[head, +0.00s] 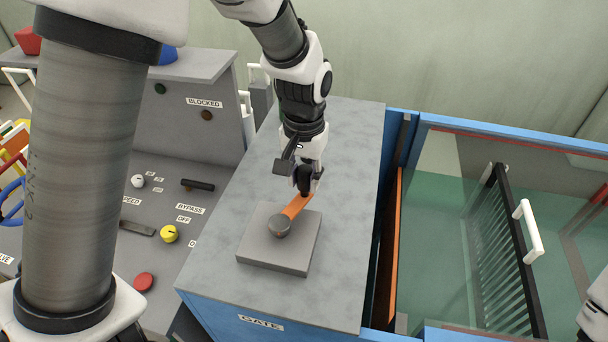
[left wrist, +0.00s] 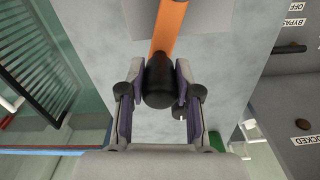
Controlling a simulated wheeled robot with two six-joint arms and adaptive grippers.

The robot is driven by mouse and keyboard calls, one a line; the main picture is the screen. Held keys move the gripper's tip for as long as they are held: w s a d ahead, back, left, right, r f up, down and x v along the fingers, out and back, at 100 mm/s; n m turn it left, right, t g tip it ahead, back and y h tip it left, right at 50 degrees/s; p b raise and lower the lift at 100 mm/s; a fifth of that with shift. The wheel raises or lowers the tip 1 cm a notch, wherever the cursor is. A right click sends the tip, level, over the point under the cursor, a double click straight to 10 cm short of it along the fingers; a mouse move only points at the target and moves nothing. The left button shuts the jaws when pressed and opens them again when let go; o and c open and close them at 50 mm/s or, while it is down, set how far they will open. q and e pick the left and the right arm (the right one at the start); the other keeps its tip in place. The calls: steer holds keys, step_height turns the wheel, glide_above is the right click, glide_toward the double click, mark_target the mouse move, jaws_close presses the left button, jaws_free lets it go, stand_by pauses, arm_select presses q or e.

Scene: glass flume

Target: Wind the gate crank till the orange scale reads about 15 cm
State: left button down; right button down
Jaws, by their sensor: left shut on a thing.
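The gate crank has an orange arm (head: 297,207) on a round dark hub (head: 280,225), set on a grey square block. Its arm points up and to the right in the head view. My left gripper (head: 306,180) is shut on the black crank handle (left wrist: 158,85), with a finger on each side in the left wrist view. The orange arm also shows there (left wrist: 171,28). A long orange strip (head: 393,240) stands at the flume's left end; I cannot tell if it is the scale, and no reading is legible. My right gripper is not in view.
The grey cabinet top (head: 345,150), labelled GATE, is clear around the block. The glass flume (head: 450,200) with blue edges, a black rack (head: 505,240) and a white handle (head: 529,230) lies right. A control panel (head: 165,215) with knobs stands left.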

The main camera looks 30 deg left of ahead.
arm_select(q)
steer(key=shift+a, duration=0.1)
steer(key=shift+a+r+n+p, duration=0.1)
steer(key=shift+a+n+p, duration=0.4)
steer(key=shift+n+p, duration=0.3)
steer(key=a+n, duration=0.1)
steer(key=n, duration=0.1)
steer(key=s+a+n, duration=0.1)
steer(key=a+n, duration=0.1)
steer(key=s+a+n, duration=0.1)
steer(key=a+n, duration=0.1)
steer(key=n, duration=0.1)
steer(key=shift+f+p, duration=0.2)
steer(key=shift+p, duration=0.2)
steer(key=shift+s+a, duration=0.15)
steer(key=shift+a, duration=0.05)
steer(key=c, duration=0.9)
jaws_free()
steer(key=shift+o, duration=0.5)
steer(key=shift+a, duration=0.1)
